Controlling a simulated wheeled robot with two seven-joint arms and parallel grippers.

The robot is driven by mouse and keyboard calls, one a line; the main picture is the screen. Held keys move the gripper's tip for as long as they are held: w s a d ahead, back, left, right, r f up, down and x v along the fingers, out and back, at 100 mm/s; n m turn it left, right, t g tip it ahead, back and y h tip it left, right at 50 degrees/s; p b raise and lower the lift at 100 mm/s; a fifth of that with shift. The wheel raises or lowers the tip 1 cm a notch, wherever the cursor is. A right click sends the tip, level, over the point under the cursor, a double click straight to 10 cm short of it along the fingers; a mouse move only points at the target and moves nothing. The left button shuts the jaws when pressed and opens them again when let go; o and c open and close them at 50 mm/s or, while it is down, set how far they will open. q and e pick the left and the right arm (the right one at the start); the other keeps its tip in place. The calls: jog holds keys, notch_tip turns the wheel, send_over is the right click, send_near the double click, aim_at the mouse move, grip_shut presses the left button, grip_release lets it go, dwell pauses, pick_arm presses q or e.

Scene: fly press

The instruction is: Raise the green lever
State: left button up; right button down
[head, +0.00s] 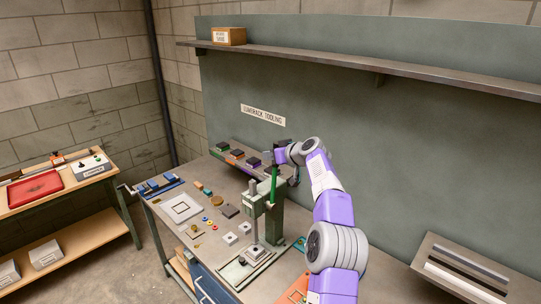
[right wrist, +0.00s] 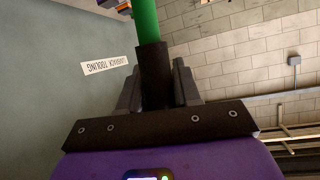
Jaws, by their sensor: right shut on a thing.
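The green lever (head: 273,184) stands upright at the fly press (head: 268,215) on the workbench in the head view. My right gripper (head: 276,163) is at the lever's upper end, with the purple arm reaching in from the lower right. In the right wrist view the green lever (right wrist: 146,20) runs up between the two dark fingers of my right gripper (right wrist: 158,85), which is shut on it. The fingers hide part of the lever. My left gripper is in neither view.
The workbench (head: 216,236) holds small blocks, plates and rings left of the press. A tilted rack with coloured blocks (head: 236,153) stands behind it. A shelf (head: 350,67) with a box (head: 228,36) runs along the wall above. A side table (head: 60,195) is at left.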

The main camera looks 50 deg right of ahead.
jog(key=c, duration=0.9)
grip_release()
jog(key=shift+s+r, duration=0.1)
jog(key=shift+s, duration=0.2)
jog(key=b+v, duration=0.3)
jog(key=v, duration=0.4)
